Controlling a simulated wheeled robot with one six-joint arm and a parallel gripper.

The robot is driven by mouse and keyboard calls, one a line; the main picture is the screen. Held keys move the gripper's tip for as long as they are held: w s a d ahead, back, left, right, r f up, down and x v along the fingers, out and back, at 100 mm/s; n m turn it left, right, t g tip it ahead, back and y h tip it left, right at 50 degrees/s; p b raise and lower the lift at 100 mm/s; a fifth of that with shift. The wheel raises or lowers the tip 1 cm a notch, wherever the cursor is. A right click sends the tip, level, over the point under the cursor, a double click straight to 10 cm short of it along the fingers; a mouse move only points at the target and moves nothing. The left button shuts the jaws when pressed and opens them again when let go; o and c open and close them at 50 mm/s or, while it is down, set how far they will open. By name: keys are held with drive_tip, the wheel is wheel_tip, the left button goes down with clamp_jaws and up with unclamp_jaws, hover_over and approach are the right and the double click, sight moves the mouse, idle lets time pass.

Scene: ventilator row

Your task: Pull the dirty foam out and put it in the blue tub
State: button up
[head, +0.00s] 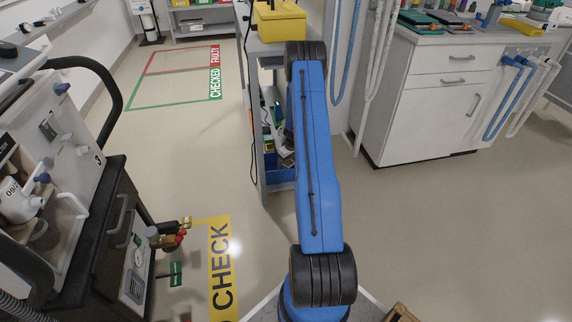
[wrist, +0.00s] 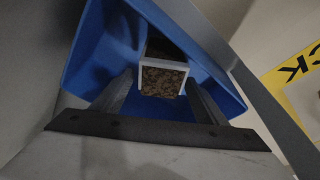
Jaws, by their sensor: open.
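The blue tub (head: 281,178) stands low in the grey rack, mostly behind my arm. In the wrist view the tub (wrist: 228,92) opens up around my fingers. A brown, speckled block that looks like the dirty foam (wrist: 162,82), with a pale edge along its top and sides, is inside the tub's outline, between my fingers. My gripper (wrist: 163,92) is open, with one finger on each side of the block. I cannot tell whether the block rests on the tub's floor. In the head view my arm hides the foam.
The grey rack (head: 258,150) has a yellow box (head: 280,20) on top and an upright close to my arm. A ventilator on a dark cart (head: 118,240) stands at left. White drawers (head: 430,100) stand at right.

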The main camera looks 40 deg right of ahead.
drive_tip(key=w+v, duration=0.1)
drive_tip(key=v, duration=2.4)
drive_tip(key=shift+w+r, duration=0.25)
drive_tip(key=shift+w, duration=0.1)
idle(0.3)
